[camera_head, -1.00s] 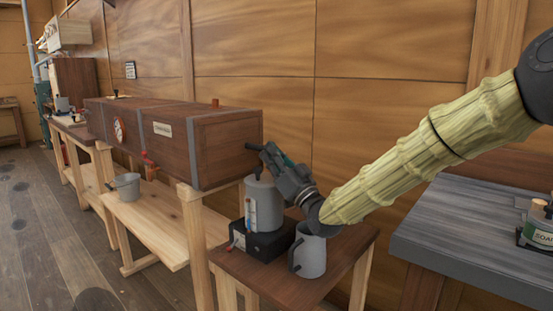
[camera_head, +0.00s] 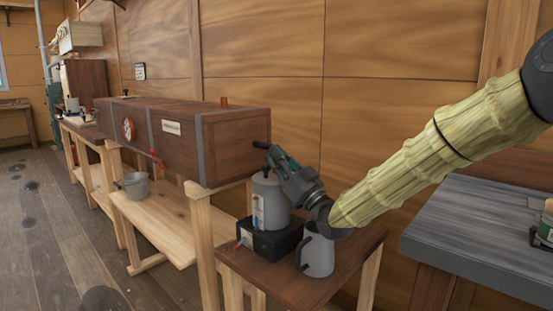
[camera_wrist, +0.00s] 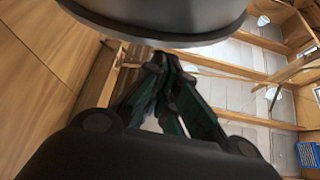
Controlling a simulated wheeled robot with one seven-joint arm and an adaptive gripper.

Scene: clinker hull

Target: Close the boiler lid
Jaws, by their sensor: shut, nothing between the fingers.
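The boiler (camera_head: 270,207) is a grey cylinder on a black base on a small wooden table. The gripper and wrist cover part of the boiler's top, so I cannot tell whether the lid is open or closed. In the wrist view my shut fingertips (camera_wrist: 165,62) are close to a large grey round body with a rim (camera_wrist: 160,22), which appears to be the boiler. I cannot tell whether they touch it.
A grey jug (camera_head: 318,256) stands on the small table (camera_head: 300,287), just below my wrist. A long wooden box (camera_head: 230,145) on trestles is close behind and left of the boiler. A grey bench (camera_head: 480,220) is at right. The wooden wall is close behind.

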